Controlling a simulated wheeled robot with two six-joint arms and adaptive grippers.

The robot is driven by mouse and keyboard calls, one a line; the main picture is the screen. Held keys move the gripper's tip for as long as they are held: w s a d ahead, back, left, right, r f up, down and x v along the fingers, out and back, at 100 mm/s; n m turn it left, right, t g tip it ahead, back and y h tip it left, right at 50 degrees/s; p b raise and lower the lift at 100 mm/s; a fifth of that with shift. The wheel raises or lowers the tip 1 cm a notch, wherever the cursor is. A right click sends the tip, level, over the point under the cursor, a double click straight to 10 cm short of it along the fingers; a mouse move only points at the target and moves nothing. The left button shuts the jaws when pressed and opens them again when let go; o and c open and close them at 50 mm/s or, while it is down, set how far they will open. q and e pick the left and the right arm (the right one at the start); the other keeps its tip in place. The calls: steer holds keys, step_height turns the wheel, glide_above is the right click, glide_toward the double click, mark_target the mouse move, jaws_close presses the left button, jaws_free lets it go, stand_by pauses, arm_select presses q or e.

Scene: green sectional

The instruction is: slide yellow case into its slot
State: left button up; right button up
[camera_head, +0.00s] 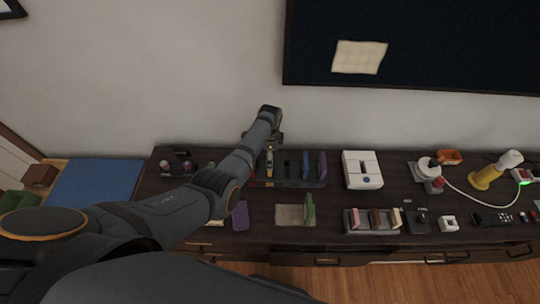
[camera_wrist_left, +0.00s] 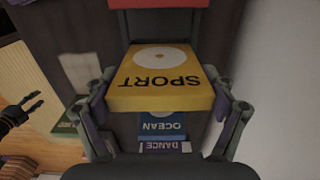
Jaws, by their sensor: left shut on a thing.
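The yellow case (camera_wrist_left: 160,93), labelled SPORT, is gripped between the fingers of my left gripper (camera_wrist_left: 162,100). In the head view, the yellow case (camera_head: 269,163) is upright at the left part of the dark rack (camera_head: 290,184), below my left gripper (camera_head: 270,148). I cannot tell how deep it sits in a slot. A blue case (camera_head: 305,166) and a purple case (camera_head: 322,166) stand in the rack to its right. The wrist view shows them as OCEAN (camera_wrist_left: 162,128) and DANCE (camera_wrist_left: 165,147), with a red case (camera_wrist_left: 165,4) on the other side. My right gripper (camera_wrist_left: 33,104) appears open at the wrist view's left edge.
A purple case (camera_head: 240,216) lies in front, left of a beige mat with a green case (camera_head: 309,209). A white device (camera_head: 361,170) stands right of the rack. A small grey rack (camera_head: 372,222) holds several blocks. The wall and dark screen (camera_head: 430,45) are behind.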

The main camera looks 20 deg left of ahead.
arm_select(q)
steer(key=shift+f+b, duration=2.3)
steer(key=shift+f, duration=0.55)
steer(key=o, duration=1)
steer(key=shift+o, duration=0.2)
steer(key=shift+r, duration=0.25)
step_height(320, 180, up, 12)
steer(key=shift+f, duration=0.2)
